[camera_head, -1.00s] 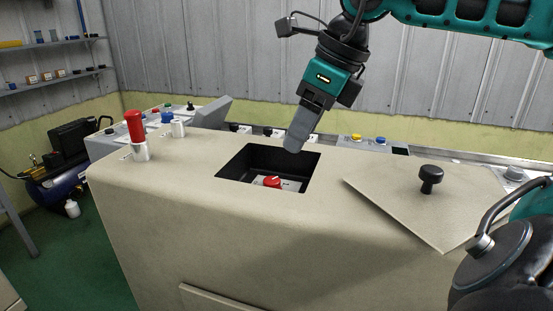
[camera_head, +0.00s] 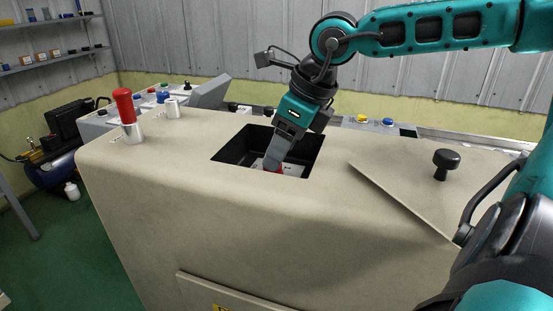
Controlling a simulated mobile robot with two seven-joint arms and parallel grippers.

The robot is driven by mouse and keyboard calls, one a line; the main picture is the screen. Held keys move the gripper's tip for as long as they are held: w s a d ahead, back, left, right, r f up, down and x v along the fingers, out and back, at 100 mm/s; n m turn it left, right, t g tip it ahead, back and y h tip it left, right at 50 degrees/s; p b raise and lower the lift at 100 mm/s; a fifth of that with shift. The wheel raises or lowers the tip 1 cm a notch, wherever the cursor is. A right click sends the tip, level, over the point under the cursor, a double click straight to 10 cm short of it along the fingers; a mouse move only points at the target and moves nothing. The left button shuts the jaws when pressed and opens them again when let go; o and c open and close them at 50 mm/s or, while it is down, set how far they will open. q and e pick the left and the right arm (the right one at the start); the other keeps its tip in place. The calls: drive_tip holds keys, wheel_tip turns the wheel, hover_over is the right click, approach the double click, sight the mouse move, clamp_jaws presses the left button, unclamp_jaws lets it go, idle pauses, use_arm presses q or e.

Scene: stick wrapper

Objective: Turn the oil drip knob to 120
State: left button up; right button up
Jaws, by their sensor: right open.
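The red oil drip knob (camera_head: 278,170) sits down inside the square dark recess (camera_head: 233,146) in the top of the beige machine. A pale scale plate lies around it, but its marks are too small to read. My right gripper (camera_head: 274,165) points down into the recess with its fingertips at the knob and hides most of it. The jaws are open; I cannot tell whether they touch the knob. My left gripper is not in view.
A beige cover plate with a black knob (camera_head: 446,160) lies on the machine top (camera_head: 180,150) right of the recess. A red-topped lever (camera_head: 125,106) stands at the left. Buttons, including a yellow one (camera_head: 362,119), line the back edge.

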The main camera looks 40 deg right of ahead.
drive_tip(key=shift+x, duration=1.45)
drive_tip(key=shift+b, duration=0.3)
drive_tip(key=c, duration=1)
